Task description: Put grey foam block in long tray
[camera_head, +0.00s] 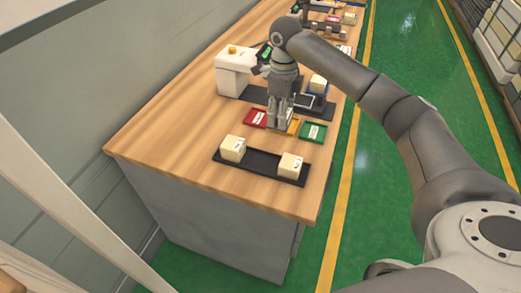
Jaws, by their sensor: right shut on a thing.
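The long tray (262,163) is black and lies near the front end of the wooden table. One cream block (232,148) stands at its left end and another cream block (290,166) at its right end; its middle is bare. My right gripper (278,122) points down behind the tray, between the red and yellow trays. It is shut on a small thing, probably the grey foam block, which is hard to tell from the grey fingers. My left gripper is out of view.
A red tray (255,118), a partly hidden yellow tray (293,126) and a green tray (313,132) lie in a row. A white machine (234,72) with a yellow button stands behind. The table's left front (165,140) is clear.

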